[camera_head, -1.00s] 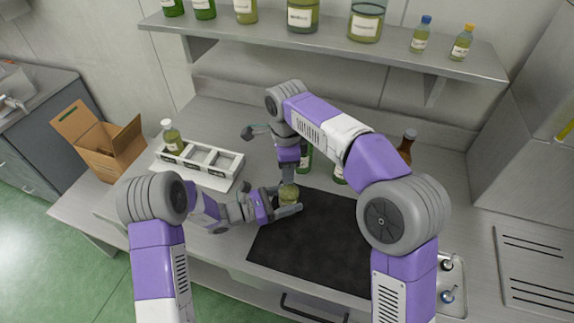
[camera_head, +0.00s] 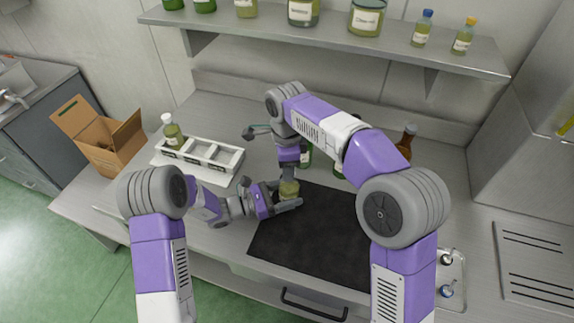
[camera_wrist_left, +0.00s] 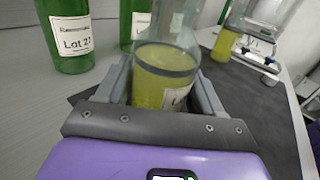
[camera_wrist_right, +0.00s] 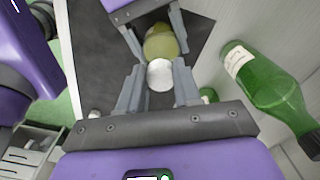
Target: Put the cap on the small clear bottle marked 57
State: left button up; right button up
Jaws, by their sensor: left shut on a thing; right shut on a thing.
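A small clear bottle (camera_head: 289,189) with yellow-green contents stands upright over the left edge of the black mat (camera_head: 320,245). My left gripper (camera_wrist_left: 165,90) is shut around its body; the label shows only in part and its number cannot be read. My right gripper (camera_wrist_right: 158,88) points down from above and is shut on a white cap (camera_wrist_right: 160,74). In the right wrist view the cap lines up with the bottle's top (camera_wrist_right: 160,42). The cap is hidden in the head view, and I cannot tell whether it touches the bottle's mouth.
Green bottles (camera_wrist_left: 68,40) and a brown bottle (camera_head: 406,142) stand behind the mat. A white rack (camera_head: 205,155) with another bottle (camera_head: 172,132) is at left, beside a cardboard box (camera_head: 105,140). A metal tray (camera_head: 452,275) with small parts lies right. A shelf (camera_head: 330,42) runs above.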

jog(key=shift+f, duration=0.6)
jog(key=m, duration=0.6)
jog(key=shift+w+m, duration=0.2)
jog(key=shift+m, duration=0.2)
jog(key=m, duration=0.6)
jog(key=shift+w+d+m, duration=0.15)
jog(key=shift+m, duration=0.25)
jog(key=o, duration=1)
jog(key=shift+r, duration=2.25)
